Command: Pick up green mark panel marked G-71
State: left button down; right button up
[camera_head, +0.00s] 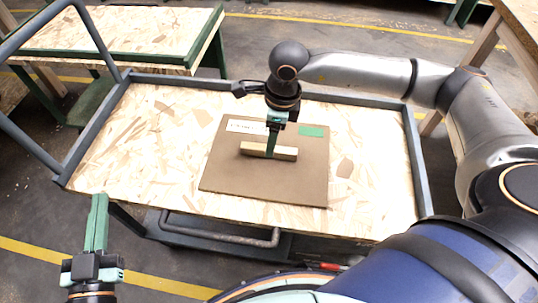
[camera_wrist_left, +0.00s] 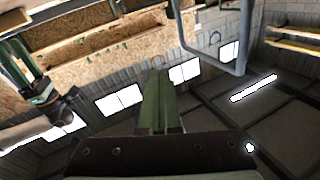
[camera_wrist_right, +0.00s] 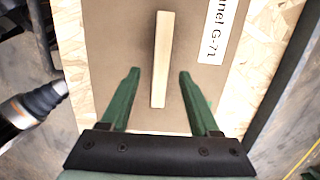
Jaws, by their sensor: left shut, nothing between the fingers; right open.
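The brown panel (camera_head: 225,172) lies flat on the cart's wooden deck. It has a green mark (camera_head: 311,131), a white label (camera_head: 246,126) and a pale wooden bar handle (camera_head: 286,153). In the right wrist view the label (camera_wrist_right: 217,30) reads "nel G-71", cut off at the top. My right gripper (camera_head: 271,150) is over the handle, pointing down and open. In that wrist view the handle (camera_wrist_right: 162,40) lies between the fingers, without visible contact. My left gripper (camera_head: 99,200) is shut and empty, off the cart's front left; its closed fingers show in the left wrist view (camera_wrist_left: 158,100).
The cart deck (camera_head: 375,185) has a raised grey rim and a tube push handle (camera_head: 30,40) at left. Bare deck surrounds the panel. A green-edged table (camera_head: 120,30) stands behind at left. Another wooden bench (camera_head: 520,20) is at the upper right.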

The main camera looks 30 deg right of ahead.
jog(key=f, duration=0.3)
jog(key=shift+w+a, duration=0.25)
grip_shut()
pick_arm(q)
jog(key=r, duration=0.2)
jog(key=r+t+h, duration=0.1)
jog(key=r, duration=0.1)
jog(key=shift+s+d+m, duration=0.15)
jog(key=shift+s+m, duration=0.05)
jog(key=shift+m, duration=0.2)
dwell(0.4)
